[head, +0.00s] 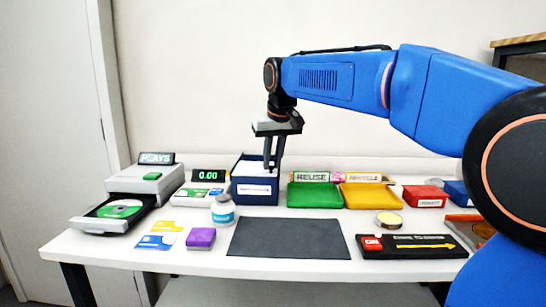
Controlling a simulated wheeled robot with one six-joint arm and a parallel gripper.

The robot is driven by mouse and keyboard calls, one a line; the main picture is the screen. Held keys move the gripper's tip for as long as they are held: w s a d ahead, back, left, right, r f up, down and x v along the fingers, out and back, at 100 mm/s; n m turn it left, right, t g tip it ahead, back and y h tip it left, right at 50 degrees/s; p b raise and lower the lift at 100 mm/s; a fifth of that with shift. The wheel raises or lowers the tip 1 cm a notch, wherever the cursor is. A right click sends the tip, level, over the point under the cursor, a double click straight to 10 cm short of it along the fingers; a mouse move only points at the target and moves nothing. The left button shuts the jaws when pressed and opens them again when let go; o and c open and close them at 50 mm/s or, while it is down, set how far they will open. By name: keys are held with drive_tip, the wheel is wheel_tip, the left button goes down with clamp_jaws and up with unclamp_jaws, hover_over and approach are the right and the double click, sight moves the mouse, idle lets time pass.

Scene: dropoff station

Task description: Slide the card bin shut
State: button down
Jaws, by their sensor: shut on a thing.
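A dark blue bin (255,189) with a white label too small to read stands at the back middle of the white table. It is the likeliest card bin, but I cannot be sure. Its top is open, with something white (250,168) inside. My gripper (272,170) points straight down at the bin's upper right part, its fingers close together. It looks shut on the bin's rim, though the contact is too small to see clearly. Blue and yellow cards (157,241) lie flat at the front left.
A grey player (148,183) with its disc tray (113,212) out stands left. A dark mat (288,238) lies bare at the front.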

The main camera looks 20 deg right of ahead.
drive_tip(key=shift+s, duration=0.2)
drive_tip(key=c, duration=1.7)
unclamp_jaws()
drive_tip(key=shift+s+a, duration=0.1)
drive_tip(key=shift+o, duration=0.2)
drive_tip(key=v, duration=1.7)
drive_tip(key=shift+r, duration=0.25)
